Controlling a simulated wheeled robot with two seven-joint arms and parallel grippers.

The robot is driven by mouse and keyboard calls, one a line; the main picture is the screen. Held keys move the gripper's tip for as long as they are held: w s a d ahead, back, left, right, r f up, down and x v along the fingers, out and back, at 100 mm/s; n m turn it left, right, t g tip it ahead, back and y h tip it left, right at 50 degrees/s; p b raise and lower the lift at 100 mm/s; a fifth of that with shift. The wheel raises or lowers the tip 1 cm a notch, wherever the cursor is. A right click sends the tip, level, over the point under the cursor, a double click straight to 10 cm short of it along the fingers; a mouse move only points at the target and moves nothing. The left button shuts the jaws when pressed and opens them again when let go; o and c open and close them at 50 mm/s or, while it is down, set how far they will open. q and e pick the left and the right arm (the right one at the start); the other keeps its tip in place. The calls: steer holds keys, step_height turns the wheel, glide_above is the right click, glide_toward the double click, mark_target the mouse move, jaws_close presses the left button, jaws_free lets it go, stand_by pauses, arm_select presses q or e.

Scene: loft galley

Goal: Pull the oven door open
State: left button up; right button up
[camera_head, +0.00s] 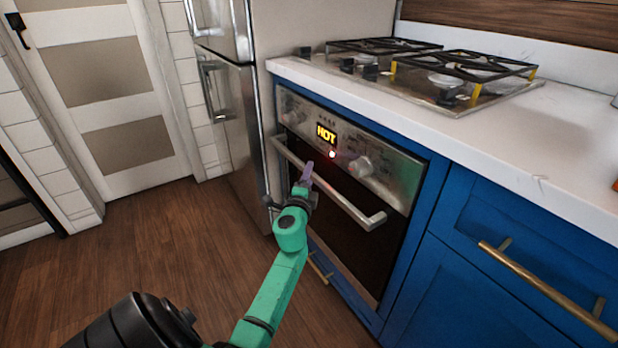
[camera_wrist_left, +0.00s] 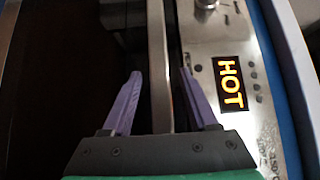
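The oven door (camera_head: 350,238) is a dark glass panel below the control panel, and it looks closed. Its silver bar handle (camera_head: 345,200) runs across the door's top; it also shows in the left wrist view (camera_wrist_left: 158,60). My left gripper (camera_head: 306,174) is at the left part of the handle. In the left wrist view my left gripper (camera_wrist_left: 160,75) is open, with purple fingers on either side of the bar. Gaps show between bar and fingers, so it does not grip. Part of the handle is hidden behind the gripper in the head view. My right gripper is not in view.
The control panel (camera_head: 380,160) has knobs and a lit HOT display (camera_head: 326,133). A gas hob (camera_head: 430,72) sits on the white counter (camera_head: 530,140). A steel fridge (camera_head: 240,140) stands left of the oven, blue cabinets (camera_head: 490,270) right. Wooden floor (camera_head: 180,240) is clear in front.

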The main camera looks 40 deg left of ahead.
arm_select(q)
jaws_close()
steer(key=shift+f, duration=0.1)
stand_by(1.2)
